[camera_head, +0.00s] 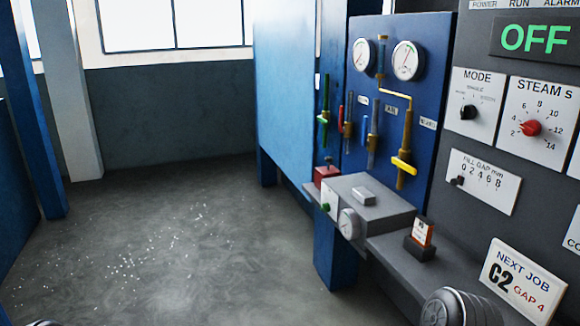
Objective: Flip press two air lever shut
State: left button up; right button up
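A blue valve panel (388,60) stands right of centre with several coloured levers on short pipes. A blue lever (366,125) stands roughly upright beside its pipe. A red lever (341,117) is also roughly upright, further left. A yellow lever (403,166) lies across its brass pipe, tilted slightly down to the right. A green lever (323,119) sits at the far left edge of the panel. The small labels beside the levers are too blurred to read surely, so I cannot tell for certain which lever is air.
Two round gauges (408,60) sit above the levers. A grey ledge (377,209) juts out below, carrying a red box (326,173) and a card holder (421,240). A dark control panel reading OFF (535,39) fills the right. The floor (165,240) at left is open.

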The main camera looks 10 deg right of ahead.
aim_at(365, 143)
jog(key=i+j+z, duration=0.2)
jog(key=i+z, duration=0.15)
jog(key=i+j+z, duration=0.35)
jog(key=i, duration=0.15)
jog(key=i+j+z, duration=0.35)
